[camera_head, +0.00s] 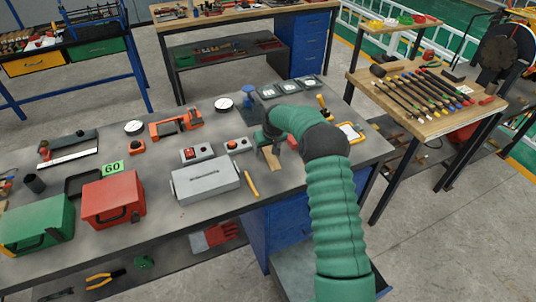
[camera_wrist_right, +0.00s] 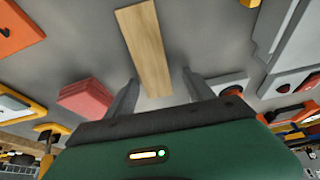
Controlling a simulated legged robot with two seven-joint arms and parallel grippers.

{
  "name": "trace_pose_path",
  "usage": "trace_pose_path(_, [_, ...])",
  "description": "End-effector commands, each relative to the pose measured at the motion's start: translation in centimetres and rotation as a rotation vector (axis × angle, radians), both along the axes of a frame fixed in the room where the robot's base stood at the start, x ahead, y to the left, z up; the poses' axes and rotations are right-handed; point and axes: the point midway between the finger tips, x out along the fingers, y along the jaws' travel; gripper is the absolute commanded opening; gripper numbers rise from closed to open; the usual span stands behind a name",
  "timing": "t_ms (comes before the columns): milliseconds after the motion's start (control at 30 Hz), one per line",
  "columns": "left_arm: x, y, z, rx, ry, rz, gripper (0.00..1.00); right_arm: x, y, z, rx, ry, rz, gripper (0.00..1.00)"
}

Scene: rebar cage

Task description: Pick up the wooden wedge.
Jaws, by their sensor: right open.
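The wooden wedge (camera_head: 270,159) is a pale wood piece lying on the grey workbench, partly hidden by my right gripper in the head view. In the right wrist view the wedge (camera_wrist_right: 146,45) is a long light strip, with its near end between the two fingers. My right gripper (camera_wrist_right: 160,76) is open, with a gap to the wedge on both sides. In the head view the right gripper (camera_head: 268,142) is over the far end of the wedge, at the end of my green arm. My left gripper is not in view.
A grey box (camera_head: 206,182) and a yellow-handled tool (camera_head: 251,184) lie left of the wedge. A red block (camera_wrist_right: 86,97) lies near one finger. Switch boxes (camera_head: 238,146), a blue tool (camera_head: 250,98) and a yellow-framed clipboard (camera_head: 350,132) are around. Bare bench lies in front.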

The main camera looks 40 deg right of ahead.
Motion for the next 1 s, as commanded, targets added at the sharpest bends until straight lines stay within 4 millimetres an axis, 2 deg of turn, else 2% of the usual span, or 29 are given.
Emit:
trace_pose_path(167, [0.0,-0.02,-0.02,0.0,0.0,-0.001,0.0,-0.02,-0.08,-0.01,-0.002,-0.002,0.0,0.62])
trace_pose_path(633, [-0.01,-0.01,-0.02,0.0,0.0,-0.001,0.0,0.0,0.1,0.04,-0.002,0.0,0.001,0.01])
trace_pose_path(1000, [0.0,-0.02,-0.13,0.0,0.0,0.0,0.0,0.01,-0.07,0.52,-0.002,-0.002,0.0,0.0])
